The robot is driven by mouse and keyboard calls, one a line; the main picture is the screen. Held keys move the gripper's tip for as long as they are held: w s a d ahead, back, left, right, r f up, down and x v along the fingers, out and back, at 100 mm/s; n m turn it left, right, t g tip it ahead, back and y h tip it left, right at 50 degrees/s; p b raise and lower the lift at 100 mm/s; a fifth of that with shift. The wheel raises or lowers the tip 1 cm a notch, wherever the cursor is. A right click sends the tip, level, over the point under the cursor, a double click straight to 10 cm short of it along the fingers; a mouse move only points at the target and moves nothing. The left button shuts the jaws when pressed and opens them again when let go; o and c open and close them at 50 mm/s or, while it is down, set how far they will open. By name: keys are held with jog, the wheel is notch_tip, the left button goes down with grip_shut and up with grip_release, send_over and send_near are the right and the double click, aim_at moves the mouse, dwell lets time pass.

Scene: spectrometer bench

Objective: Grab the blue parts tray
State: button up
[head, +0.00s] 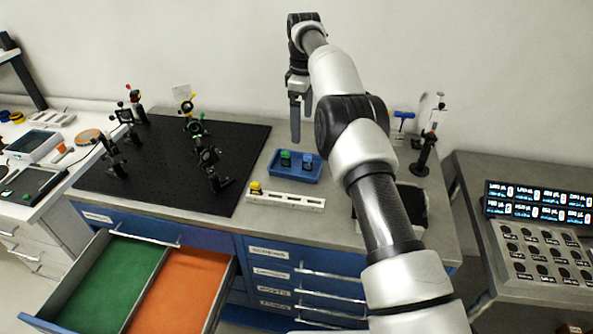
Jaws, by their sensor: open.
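The blue parts tray (292,173) sits on the grey bench top near the middle of the head view, just right of the black breadboard. A green-topped part (286,157) and a blue-topped part (307,161) stand in it. My gripper (301,120) is open and empty, with its fingers pointing down. In the picture it is above the tray's far edge and apart from it. How far it is above the bench is hard to tell. My arm passes just right of the tray.
A black breadboard (160,182) with several optical mounts fills the bench's left. A pale slotted rack (290,201) with a yellow-topped part (256,187) lies in front of the tray. A post (424,157) stands at right. An open drawer (185,285) juts out front left.

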jog(key=b, duration=0.1)
send_near(302, 169)
jog(key=shift+w+f, duration=0.35)
jog(key=shift+w, duration=0.05)
jog(key=shift+s+f, duration=0.2)
jog(key=shift+f, duration=2.5)
jog(key=shift+c, duration=0.4)
jog(key=c, duration=0.9)
